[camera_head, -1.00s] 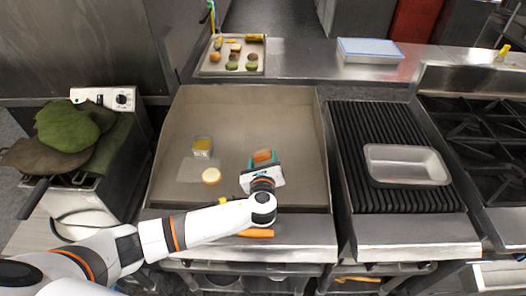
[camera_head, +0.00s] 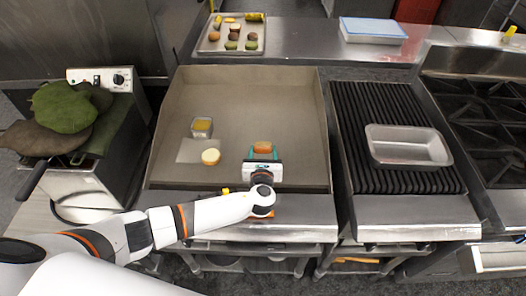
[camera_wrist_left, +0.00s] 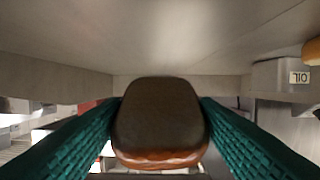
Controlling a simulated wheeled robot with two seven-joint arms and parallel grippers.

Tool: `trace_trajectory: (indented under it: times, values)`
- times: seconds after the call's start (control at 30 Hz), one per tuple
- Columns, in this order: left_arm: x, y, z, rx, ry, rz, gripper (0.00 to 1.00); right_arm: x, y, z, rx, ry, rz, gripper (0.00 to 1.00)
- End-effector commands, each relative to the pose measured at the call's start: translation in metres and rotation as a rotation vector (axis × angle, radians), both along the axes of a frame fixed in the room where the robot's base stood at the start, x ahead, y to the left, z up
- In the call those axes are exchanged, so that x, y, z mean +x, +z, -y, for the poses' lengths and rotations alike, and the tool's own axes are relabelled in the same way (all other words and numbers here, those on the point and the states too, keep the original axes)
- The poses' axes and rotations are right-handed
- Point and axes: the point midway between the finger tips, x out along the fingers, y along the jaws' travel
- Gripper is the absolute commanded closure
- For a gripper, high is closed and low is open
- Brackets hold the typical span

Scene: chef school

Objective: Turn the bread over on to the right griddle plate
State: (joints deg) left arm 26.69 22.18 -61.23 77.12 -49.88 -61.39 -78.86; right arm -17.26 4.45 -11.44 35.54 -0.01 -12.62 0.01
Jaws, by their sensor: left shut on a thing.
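My left gripper (camera_head: 263,157) is shut on a brown bread piece (camera_head: 263,147), over the right part of the flat griddle plate (camera_head: 285,100). In the left wrist view the bread (camera_wrist_left: 160,122) sits between the two teal fingers, with a dark brown face and a lighter reddish-brown edge. I cannot tell how far it is above the plate. A pale round bread piece (camera_head: 210,157) lies on the left part of the flat plate. A ribbed griddle plate (camera_head: 365,105) stands to the right. My right gripper is not in view.
A yellow-filled container (camera_head: 202,127) stands behind the pale piece; a labelled container (camera_wrist_left: 283,76) shows in the wrist view. A food tray (camera_head: 213,47) is at the back. The flat plate has raised walls and much bare room.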

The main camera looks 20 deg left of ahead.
Motion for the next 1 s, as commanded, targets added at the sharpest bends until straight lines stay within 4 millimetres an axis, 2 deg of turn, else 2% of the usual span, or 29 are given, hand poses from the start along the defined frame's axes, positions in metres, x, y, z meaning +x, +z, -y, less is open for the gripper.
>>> trace_trajectory:
  times: [0.23,0.27,0.4,1.0]
  values:
    - [0.0000,0.0001,0.0001,-0.001,0.000,0.000,0.66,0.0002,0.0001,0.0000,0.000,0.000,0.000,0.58]
    - [0.0001,0.0002,0.0001,-0.001,0.000,0.000,0.40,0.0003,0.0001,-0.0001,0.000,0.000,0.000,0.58]
    - [0.0001,0.0002,0.0002,-0.001,0.000,0.000,0.19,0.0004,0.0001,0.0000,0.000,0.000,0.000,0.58]
    - [-0.0013,0.0010,0.0005,0.000,0.000,-0.001,0.19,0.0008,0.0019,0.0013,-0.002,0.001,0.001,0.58]
